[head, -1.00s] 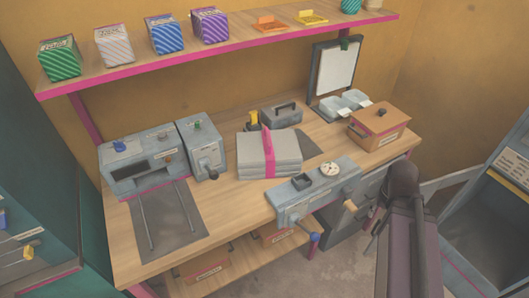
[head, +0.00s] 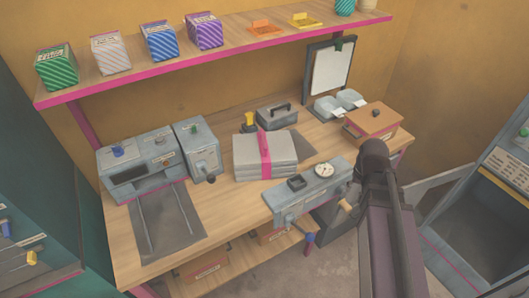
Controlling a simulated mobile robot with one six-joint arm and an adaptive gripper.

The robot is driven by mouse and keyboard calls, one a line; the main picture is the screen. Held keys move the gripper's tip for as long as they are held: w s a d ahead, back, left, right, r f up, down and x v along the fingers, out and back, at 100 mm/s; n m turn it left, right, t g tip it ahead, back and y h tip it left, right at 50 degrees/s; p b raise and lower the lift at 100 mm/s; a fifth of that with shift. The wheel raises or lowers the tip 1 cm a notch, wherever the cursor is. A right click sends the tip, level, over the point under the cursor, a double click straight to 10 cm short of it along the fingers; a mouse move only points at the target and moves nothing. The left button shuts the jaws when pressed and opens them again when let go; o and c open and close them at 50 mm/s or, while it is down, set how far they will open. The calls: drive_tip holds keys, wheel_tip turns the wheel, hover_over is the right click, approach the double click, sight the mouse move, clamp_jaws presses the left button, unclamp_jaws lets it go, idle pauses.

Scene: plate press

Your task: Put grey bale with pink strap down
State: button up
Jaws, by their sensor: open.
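The grey bale with the pink strap (head: 281,165) lies flat on the wooden workbench (head: 228,229), near its middle. It looks like a stack of grey layers, with the strap (head: 265,153) running over the top and down the front. A dark flat patch (head: 302,146) shows at its right rear edge. Nothing is seen holding the bale. My arm rises at the right, well apart from the bale; my gripper is not in view.
A grey press-like device (head: 305,192) with a dial stands in front of the bale. Grey machines (head: 140,168) stand left, a grey handled box (head: 277,116) behind, an orange-brown box (head: 373,123) right. A shelf (head: 230,50) with striped boxes hangs above.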

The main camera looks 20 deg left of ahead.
drive_tip(key=w+a+r+n+t+p, duration=0.1)
drive_tip(key=w+a+r+p, duration=0.1)
drive_tip(key=a, duration=0.9)
drive_tip(key=w+a+r+n+t+y+p, duration=0.1)
drive_tip(key=a+r+p, duration=0.4)
drive_tip(key=a, duration=0.6)
drive_tip(key=w+a+r+n+t+y+p, duration=0.1)
drive_tip(key=a+r, duration=0.4)
drive_tip(key=a, duration=0.6)
drive_tip(key=w+n+p, duration=0.1)
drive_tip(key=w+p, duration=0.1)
drive_tip(key=shift+w+a+r, duration=0.2)
drive_tip(key=shift+w+r, duration=0.2)
drive_tip(key=shift+f, duration=0.15)
drive_tip(key=b, duration=0.7)
hover_over(263, 138)
drive_tip(key=s+d, duration=0.1)
drive_tip(key=s, duration=0.2)
drive_tip(key=f, duration=0.6)
drive_tip(key=shift+w+d+f, duration=0.15)
drive_tip(key=shift+w+f, duration=0.1)
drive_tip(key=shift+f, duration=0.1)
drive_tip(key=shift+w+f, duration=0.2)
drive_tip(key=shift+f, duration=0.3)
drive_tip(key=shift+b, duration=0.3)
drive_tip(key=shift+b+x, duration=2.25)
drive_tip(key=shift+x, duration=0.35)
drive_tip(key=shift+w+f, duration=0.15)
